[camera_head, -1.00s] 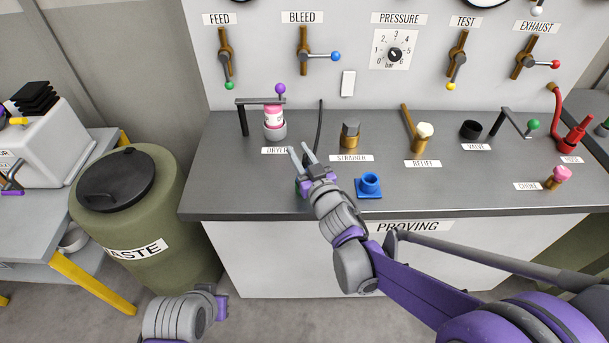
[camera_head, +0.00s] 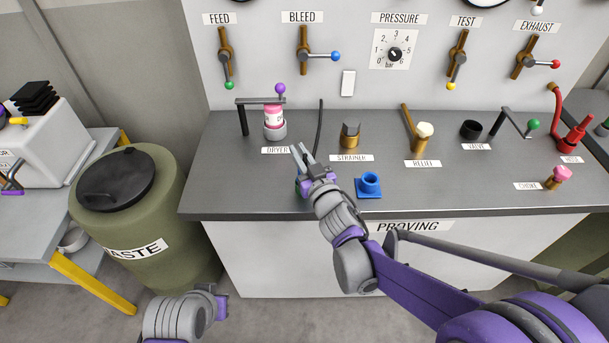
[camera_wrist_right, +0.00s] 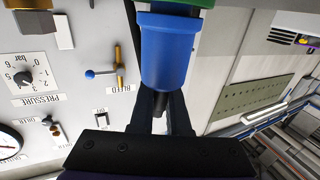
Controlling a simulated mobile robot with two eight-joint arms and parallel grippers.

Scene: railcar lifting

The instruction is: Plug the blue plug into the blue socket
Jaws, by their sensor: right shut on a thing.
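My right gripper (camera_head: 299,149) is over the front of the bench, left of the blue socket. In the right wrist view its fingers (camera_wrist_right: 160,110) are shut on the blue plug (camera_wrist_right: 168,55), a blue cylinder with a green part at its far end. In the head view the plug is mostly hidden by the gripper. The blue socket (camera_head: 369,184), a short round collar on a square blue base, sits on the bench right of my gripper, apart from it. Part of my left arm shows at the bottom left; its fingers do not show.
The strainer fitting (camera_head: 350,135) stands behind the socket, the pink-and-white dryer canister (camera_head: 274,120) at back left. The relief fitting (camera_head: 422,137) is farther right. The bench (camera_head: 450,190) is clear right of the socket.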

